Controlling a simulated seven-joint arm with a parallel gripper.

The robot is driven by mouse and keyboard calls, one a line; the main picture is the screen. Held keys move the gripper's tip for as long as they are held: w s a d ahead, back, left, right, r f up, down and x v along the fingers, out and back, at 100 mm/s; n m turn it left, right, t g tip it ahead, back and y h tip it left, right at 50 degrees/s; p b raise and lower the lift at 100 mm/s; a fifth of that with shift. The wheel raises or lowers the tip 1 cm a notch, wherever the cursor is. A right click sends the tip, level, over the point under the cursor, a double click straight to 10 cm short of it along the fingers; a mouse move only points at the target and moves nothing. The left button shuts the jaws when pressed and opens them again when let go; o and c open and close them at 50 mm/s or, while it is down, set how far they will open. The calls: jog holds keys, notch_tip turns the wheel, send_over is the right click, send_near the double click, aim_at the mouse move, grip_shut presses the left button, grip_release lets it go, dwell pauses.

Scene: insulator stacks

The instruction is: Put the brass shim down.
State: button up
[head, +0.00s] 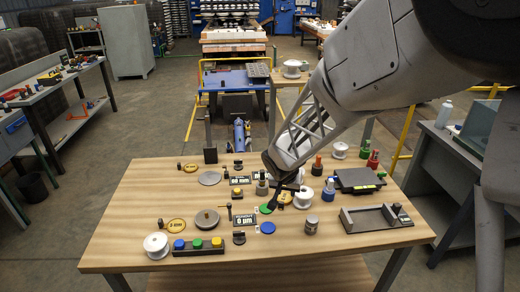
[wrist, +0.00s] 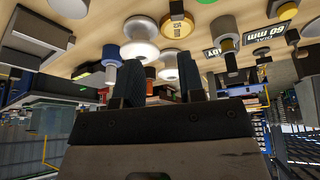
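My gripper (head: 284,190) is low over the middle of the table, near a white spool. In the wrist view its two dark fingers (wrist: 168,72) stand apart, and nothing shows gripped between them. A round brass shim (wrist: 177,28) with a dark mark lies flat on the wood just beyond the fingertips. It is apart from them in the picture, and the arm seems to hide it in the head view.
The wooden table (head: 130,225) is crowded. A dark fixture (head: 375,217) stands at the right. The left front corner has bare wood.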

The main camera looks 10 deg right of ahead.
send_near(281, 202)
notch_tip(281, 202, down, 2)
jog(key=shift+w+d+f, duration=0.1)
jog(key=shift+w+f, duration=0.1)
jog(key=shift+x, duration=1.3)
jog(key=shift+x, duration=2.6)
jog(key=shift+w+d+r, duration=0.1)
jog(key=shift+r, duration=0.05)
jog(key=shift+c, duration=0.3)
